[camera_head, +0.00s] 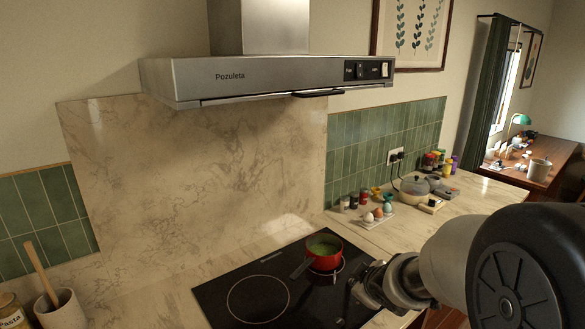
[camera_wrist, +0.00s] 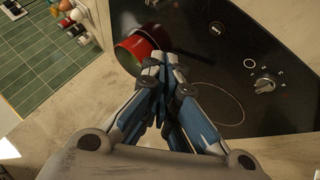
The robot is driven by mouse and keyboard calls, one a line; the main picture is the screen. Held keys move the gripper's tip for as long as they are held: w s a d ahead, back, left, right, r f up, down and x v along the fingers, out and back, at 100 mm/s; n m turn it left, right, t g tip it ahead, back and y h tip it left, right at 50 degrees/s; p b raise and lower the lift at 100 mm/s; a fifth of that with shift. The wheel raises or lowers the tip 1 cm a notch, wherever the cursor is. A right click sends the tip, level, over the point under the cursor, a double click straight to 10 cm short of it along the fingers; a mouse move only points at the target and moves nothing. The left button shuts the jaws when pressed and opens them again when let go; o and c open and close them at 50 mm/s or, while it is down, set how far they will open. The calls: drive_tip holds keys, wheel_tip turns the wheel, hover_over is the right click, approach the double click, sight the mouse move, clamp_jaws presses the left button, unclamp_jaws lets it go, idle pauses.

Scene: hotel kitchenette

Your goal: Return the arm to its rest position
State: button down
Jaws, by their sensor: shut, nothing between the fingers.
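My arm reaches in from the right in the head view, and my gripper (camera_head: 366,284) is over the right part of the black hob (camera_head: 222,302). In the wrist view my gripper (camera_wrist: 158,62) is shut, its fingertips together with nothing between them. A red pot (camera_head: 324,262) with green contents and a dark handle stands on the rear right of the hob, beside my gripper. In the wrist view the red pot (camera_wrist: 128,50) is partly hidden behind the fingertips. I cannot tell whether they touch it.
A steel range hood (camera_head: 270,78) hangs above the hob. Eggs in a holder (camera_head: 374,216), spice jars and a grey-lidded cooker (camera_head: 413,187) stand on the counter at the right. A utensil crock (camera_head: 62,310) is at the far left.

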drive_tip(key=s+d+r+m+g+h, duration=0.1)
drive_tip(key=s+r+m, duration=0.25)
drive_tip(key=s, duration=0.45)
drive_tip(key=s+d+r+m+g+h, duration=0.1)
drive_tip(key=s+r+m, duration=0.2)
drive_tip(key=s+r, duration=0.35)
drive_tip(key=s+a+m+g+y, duration=0.1)
drive_tip(key=s+a, duration=0.1)
drive_tip(key=s, duration=0.7)
drive_tip(key=s+a+f+m+g+y, duration=0.1)
drive_tip(key=s+a+m, duration=0.1)
drive_tip(key=s, duration=0.7)
drive_tip(key=shift+a+f, duration=0.2)
drive_tip(key=shift+a, duration=0.4)
